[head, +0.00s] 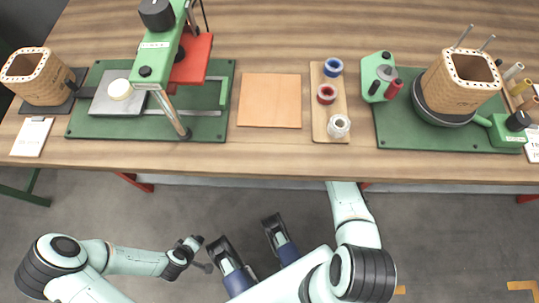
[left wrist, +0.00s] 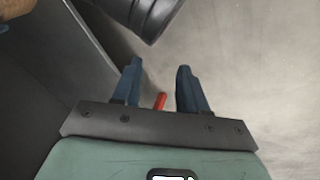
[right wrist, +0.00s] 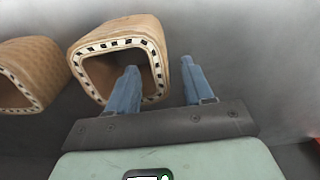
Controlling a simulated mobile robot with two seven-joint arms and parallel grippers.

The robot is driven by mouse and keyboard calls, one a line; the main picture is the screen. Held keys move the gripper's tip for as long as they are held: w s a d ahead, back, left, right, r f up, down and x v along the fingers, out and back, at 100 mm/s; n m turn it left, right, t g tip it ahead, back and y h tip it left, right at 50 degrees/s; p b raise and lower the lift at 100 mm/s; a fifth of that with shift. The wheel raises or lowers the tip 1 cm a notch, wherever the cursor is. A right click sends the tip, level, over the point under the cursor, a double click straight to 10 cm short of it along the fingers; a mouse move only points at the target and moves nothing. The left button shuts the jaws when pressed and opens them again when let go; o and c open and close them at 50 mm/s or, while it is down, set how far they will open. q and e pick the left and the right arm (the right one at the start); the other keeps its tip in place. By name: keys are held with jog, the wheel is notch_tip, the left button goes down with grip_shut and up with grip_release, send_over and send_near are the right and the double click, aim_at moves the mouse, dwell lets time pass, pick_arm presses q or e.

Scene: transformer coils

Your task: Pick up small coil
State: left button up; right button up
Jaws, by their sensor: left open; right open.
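In the right wrist view, a tan wound coil (right wrist: 110,30) with a dotted pale rim turns its open end partly toward the camera. A second similar coil (right wrist: 30,55) is cut by the left edge. My right gripper (right wrist: 157,72) is open; its left finger overlaps the nearer coil's opening in the picture, and no contact can be made out. My left gripper (left wrist: 157,66) is open and empty. The head view shows a coil (head: 45,85) at the table's left and a larger one (head: 455,90) on a round base at the right. I cannot tell which coil is the small one.
On the wooden table (head: 300,160) are a green press (head: 165,50), a tan mat (head: 270,100) and a board (head: 330,105) with blue, red and white spools. A red thing (left wrist: 160,101) and a black cylinder (left wrist: 145,12) show in the left wrist view.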

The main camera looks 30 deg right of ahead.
jog(key=f+b, duration=0.1)
jog(key=f, duration=0.1)
jog(key=f+b, duration=0.1)
jog(key=f, duration=0.1)
jog(key=shift+w+d+f, duration=0.15)
jog(key=shift+w+f, duration=0.05)
jog(key=shift+f, duration=0.35)
pick_arm(q)
jog(key=shift+g, duration=0.6)
jog(key=s+f, duration=0.1)
jog(key=f, duration=0.1)
jog(key=s+a+f, duration=0.1)
jog(key=s+f, duration=0.1)
jog(key=shift+f, duration=0.1)
pick_arm(e)
jog(key=shift+w, duration=0.1)
grip_shut()
